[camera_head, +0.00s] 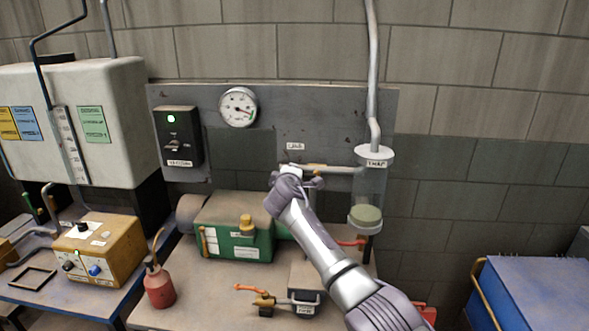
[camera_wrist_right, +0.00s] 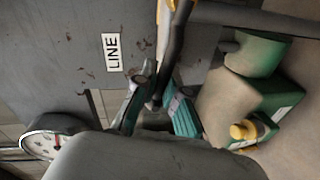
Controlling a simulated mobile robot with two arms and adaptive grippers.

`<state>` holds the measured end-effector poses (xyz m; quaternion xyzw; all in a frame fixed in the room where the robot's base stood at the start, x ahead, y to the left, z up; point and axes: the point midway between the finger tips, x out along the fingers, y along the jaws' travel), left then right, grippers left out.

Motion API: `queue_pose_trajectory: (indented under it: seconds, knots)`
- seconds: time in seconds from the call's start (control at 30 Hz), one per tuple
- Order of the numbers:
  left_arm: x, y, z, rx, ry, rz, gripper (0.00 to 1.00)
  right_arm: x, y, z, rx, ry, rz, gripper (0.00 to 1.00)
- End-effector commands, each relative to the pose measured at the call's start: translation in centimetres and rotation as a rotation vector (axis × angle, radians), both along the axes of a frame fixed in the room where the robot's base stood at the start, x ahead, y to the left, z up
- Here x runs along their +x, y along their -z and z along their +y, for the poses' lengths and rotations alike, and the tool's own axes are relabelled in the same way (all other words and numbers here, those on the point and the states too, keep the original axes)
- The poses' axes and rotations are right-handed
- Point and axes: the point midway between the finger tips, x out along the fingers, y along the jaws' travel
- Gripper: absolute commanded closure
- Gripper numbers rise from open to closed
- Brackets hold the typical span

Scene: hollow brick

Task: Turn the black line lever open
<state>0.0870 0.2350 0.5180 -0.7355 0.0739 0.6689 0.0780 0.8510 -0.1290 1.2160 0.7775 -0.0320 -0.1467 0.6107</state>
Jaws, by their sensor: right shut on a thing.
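The black line lever (camera_wrist_right: 175,50) shows in the right wrist view as a dark bar running down from the pipe, beside the white LINE label (camera_wrist_right: 111,53). My right gripper (camera_wrist_right: 156,104) is shut on the lever's free end, between its two teal-padded fingers. In the head view my right gripper (camera_head: 300,178) is at the panel, just below the LINE label (camera_head: 296,146) and by the horizontal pipe (camera_head: 340,169). There the gripper hides most of the lever. My left gripper is not in view.
A glass trap (camera_head: 370,188) stands right of the gripper. A pressure gauge (camera_head: 238,107) and a black switch box (camera_head: 178,136) are on the panel. Below are a green pump (camera_head: 232,222), a red oil can (camera_head: 159,285) and an orange-handled valve (camera_head: 264,299).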

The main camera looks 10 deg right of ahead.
Motion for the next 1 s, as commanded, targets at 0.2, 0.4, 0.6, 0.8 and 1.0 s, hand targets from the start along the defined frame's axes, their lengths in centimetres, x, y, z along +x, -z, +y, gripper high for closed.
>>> queue_pose_trajectory:
  seconds: [0.2, 0.4, 0.6, 0.8, 1.0]
  knots:
    - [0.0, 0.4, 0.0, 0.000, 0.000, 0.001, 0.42, 0.0, 1.0, 0.2, -0.132, -0.001, 0.038, 1.00]
    - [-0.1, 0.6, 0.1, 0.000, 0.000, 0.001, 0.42, 0.0, 1.5, 0.2, -0.204, 0.000, 0.059, 1.00]
    - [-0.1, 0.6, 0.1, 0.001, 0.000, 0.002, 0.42, 0.0, 1.7, 0.3, -0.234, -0.001, 0.067, 1.00]
    - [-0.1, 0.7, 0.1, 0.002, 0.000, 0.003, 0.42, 0.0, 1.8, 0.2, -0.240, -0.001, 0.070, 1.00]
    - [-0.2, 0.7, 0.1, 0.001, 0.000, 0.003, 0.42, 0.0, 1.8, 0.2, -0.239, -0.001, 0.071, 1.00]
